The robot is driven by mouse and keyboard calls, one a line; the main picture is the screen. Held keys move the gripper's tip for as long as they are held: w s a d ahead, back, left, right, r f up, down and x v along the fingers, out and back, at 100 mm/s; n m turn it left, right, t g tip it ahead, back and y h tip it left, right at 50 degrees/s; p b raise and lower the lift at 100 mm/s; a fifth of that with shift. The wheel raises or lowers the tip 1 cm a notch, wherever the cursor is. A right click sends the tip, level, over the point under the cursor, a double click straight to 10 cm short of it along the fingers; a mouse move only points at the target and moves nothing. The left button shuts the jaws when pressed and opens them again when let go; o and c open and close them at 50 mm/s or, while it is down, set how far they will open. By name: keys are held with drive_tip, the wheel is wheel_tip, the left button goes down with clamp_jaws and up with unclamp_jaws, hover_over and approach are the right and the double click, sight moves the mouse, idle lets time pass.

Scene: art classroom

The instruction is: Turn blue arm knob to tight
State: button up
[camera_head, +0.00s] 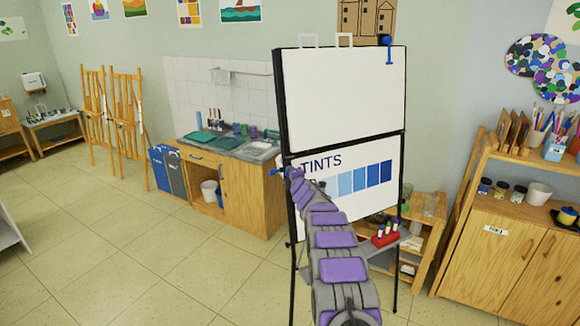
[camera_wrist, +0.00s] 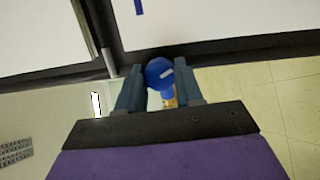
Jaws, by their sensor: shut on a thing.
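The blue arm knob (camera_wrist: 158,74) is round with a pale mark on its face. In the wrist view it sits between the two fingers of my gripper (camera_wrist: 160,92), which is shut on it. In the head view the knob (camera_head: 274,172) shows as a small blue bit at the left edge of the easel board, beside the end of my purple and grey arm. My gripper (camera_head: 290,173) is small there and mostly hidden by the arm. The white easel board (camera_head: 345,95) has a black frame and a lower sheet marked TINTS (camera_head: 322,163) with blue swatches.
Another blue clamp (camera_head: 388,50) is at the board's top right. A tray with a red marker holder (camera_head: 385,236) is low on the easel, right of my arm. A wooden cabinet (camera_head: 505,240) stands at right, a sink counter (camera_head: 240,195) behind.

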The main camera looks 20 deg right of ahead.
drive_tip(key=m+g+p, duration=0.1)
drive_tip(key=m+p, duration=0.4)
drive_tip(key=p, duration=0.6)
drive_tip(key=shift+s+d+r, duration=0.1)
drive_tip(key=shift+d, duration=0.05)
drive_tip(key=shift+p, duration=0.4)
drive_tip(key=shift+f+m+p, duration=0.3)
drive_tip(key=shift+m+p, duration=0.15)
drive_tip(key=shift+m, duration=0.05)
drive_tip(key=o, duration=0.7)
drive_tip(key=shift+c, duration=0.2)
drive_tip(key=o, duration=0.4)
drive_tip(key=shift+d+r, duration=0.1)
drive_tip(key=shift+d, duration=0.05)
